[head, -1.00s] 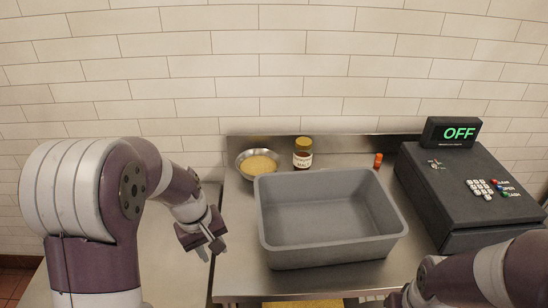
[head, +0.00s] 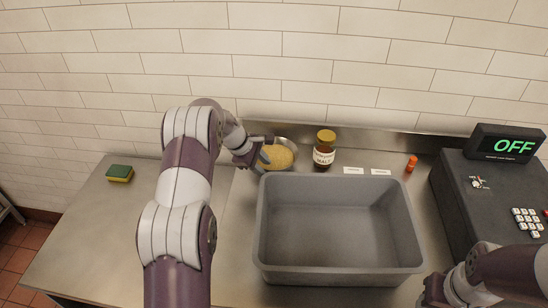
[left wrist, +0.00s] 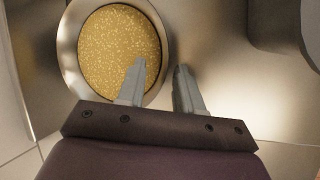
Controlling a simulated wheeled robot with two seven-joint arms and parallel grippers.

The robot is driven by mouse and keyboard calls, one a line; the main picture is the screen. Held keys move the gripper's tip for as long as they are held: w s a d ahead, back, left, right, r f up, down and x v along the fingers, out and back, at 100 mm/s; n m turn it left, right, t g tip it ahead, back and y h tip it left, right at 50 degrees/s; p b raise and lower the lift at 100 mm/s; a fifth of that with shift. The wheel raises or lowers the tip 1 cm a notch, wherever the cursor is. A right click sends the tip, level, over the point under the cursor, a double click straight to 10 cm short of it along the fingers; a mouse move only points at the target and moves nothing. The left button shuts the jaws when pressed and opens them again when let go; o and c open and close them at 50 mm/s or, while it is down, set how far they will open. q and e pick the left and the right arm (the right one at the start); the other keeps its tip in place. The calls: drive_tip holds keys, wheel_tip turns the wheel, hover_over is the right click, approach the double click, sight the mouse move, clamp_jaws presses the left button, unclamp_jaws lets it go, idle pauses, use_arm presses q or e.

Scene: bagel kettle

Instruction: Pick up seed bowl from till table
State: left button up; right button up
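The seed bowl (head: 279,158) is a shallow metal bowl full of yellow seeds, standing at the back left of the metal table. My left gripper (head: 262,162) is at the bowl's left side and hides part of it. In the left wrist view the bowl (left wrist: 118,47) lies under the fingers. The left gripper (left wrist: 160,68) is open there, with one finger over the seeds and the other outside the rim. The rim passes between them, with gaps visible. My right gripper (head: 432,291) shows only partly at the lower right; its fingers are not clear.
A large empty grey bin (head: 338,235) stands just in front of the bowl. A malt jar (head: 324,150) is right of the bowl. An orange-capped bottle (head: 411,164) and the till (head: 495,195) are farther right. A sponge (head: 120,173) lies on the clear left counter.

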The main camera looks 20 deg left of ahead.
use_arm(q)
drive_tip(key=shift+d+f, duration=0.25)
drive_tip(key=shift+f, duration=0.1)
drive_tip(key=shift+w, duration=0.1)
clamp_jaws()
idle(1.0)
